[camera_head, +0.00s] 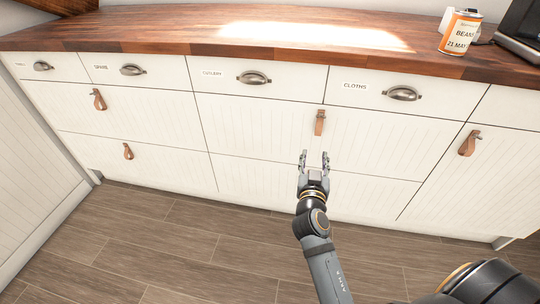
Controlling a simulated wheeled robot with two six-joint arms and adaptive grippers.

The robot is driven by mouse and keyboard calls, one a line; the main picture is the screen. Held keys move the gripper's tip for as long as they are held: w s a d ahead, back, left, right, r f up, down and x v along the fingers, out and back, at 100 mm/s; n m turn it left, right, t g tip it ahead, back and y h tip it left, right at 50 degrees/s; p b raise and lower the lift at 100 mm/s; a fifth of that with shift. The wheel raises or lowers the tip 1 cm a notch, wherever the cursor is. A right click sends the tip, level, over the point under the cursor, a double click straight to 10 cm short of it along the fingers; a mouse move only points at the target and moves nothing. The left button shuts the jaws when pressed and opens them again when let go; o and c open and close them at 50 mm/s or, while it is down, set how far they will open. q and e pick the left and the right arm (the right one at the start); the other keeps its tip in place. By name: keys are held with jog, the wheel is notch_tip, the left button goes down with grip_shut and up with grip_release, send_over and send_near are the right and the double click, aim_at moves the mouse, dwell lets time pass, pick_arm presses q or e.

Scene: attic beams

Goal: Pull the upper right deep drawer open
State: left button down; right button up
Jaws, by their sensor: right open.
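The upper right deep drawer (260,123) is a wide white grooved front below the drawers labelled CUTLERY and CLOTHS. It looks flush with the fronts around it. Its brown leather strap pull (319,122) hangs near the top edge, right of the front's middle. My right gripper (315,156) is open and empty, fingers pointing up in the picture toward the strap. It appears just below the strap, apart from it. The gripper covers part of the seam to the lower deep drawer (260,180). My left gripper is out of view.
Shallow drawers with metal cup handles (254,78) run above. Other leather pulls hang at left (98,99) and on a right-hand front (469,144). A labelled can (459,32) stands on the wooden worktop (200,39). The wooden floor (170,245) in front is clear.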

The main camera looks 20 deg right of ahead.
aim_at(319, 131)
jog(key=x, duration=0.3)
jog(key=r+x, duration=0.1)
jog(key=x, duration=0.6)
jog(key=shift+d+r, duration=0.4)
jog(key=shift+d, duration=0.05)
grip_shut()
